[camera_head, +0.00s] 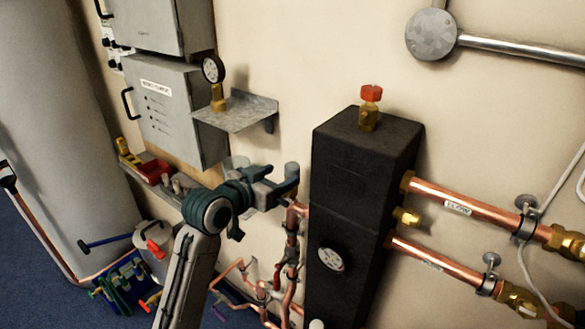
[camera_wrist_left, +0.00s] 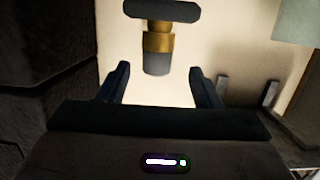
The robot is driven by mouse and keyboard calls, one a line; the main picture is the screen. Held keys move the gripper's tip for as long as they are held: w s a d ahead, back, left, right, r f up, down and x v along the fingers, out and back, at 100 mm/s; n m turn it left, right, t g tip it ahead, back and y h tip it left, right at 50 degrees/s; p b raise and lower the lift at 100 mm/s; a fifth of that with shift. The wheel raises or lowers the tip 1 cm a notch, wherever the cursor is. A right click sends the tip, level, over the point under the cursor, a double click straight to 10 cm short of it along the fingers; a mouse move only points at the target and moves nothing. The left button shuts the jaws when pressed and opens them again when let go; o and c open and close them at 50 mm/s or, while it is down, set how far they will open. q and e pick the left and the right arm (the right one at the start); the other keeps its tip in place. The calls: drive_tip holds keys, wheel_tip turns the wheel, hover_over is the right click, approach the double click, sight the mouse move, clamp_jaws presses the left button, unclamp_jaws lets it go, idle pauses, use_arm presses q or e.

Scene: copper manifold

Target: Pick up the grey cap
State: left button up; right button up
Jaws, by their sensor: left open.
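The grey cap (camera_head: 291,168) is a short upright cylinder at the top of the copper manifold, left of the black box in the head view. In the left wrist view the grey cap (camera_wrist_left: 156,65) sits on a brass fitting (camera_wrist_left: 157,42), with a dark bar beyond it. My left gripper (camera_head: 277,187) is open at the cap. In the wrist view its two fingers (camera_wrist_left: 159,70) stand on either side of the cap's end, with gaps showing on both sides. Its fingers partly hide the fitting in the head view. My right gripper is not in view.
The tall black box (camera_head: 365,185) stands close right of the gripper. A grey wall shelf (camera_head: 240,112) with a gauge (camera_head: 212,69) is above it. A ledge (camera_head: 150,183) with small parts is at left. Copper pipes (camera_head: 290,250) run below.

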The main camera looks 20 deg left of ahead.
sight(287, 172)
use_arm(q)
drive_tip(key=p+x, duration=0.1)
drive_tip(key=x, duration=0.4)
drive_tip(key=shift+d+r+p, duration=0.2)
drive_tip(key=shift+r+p, duration=0.05)
drive_tip(key=shift+p, duration=0.15)
drive_tip(key=shift+w+d+f, duration=0.1)
drive_tip(key=shift+w, duration=0.05)
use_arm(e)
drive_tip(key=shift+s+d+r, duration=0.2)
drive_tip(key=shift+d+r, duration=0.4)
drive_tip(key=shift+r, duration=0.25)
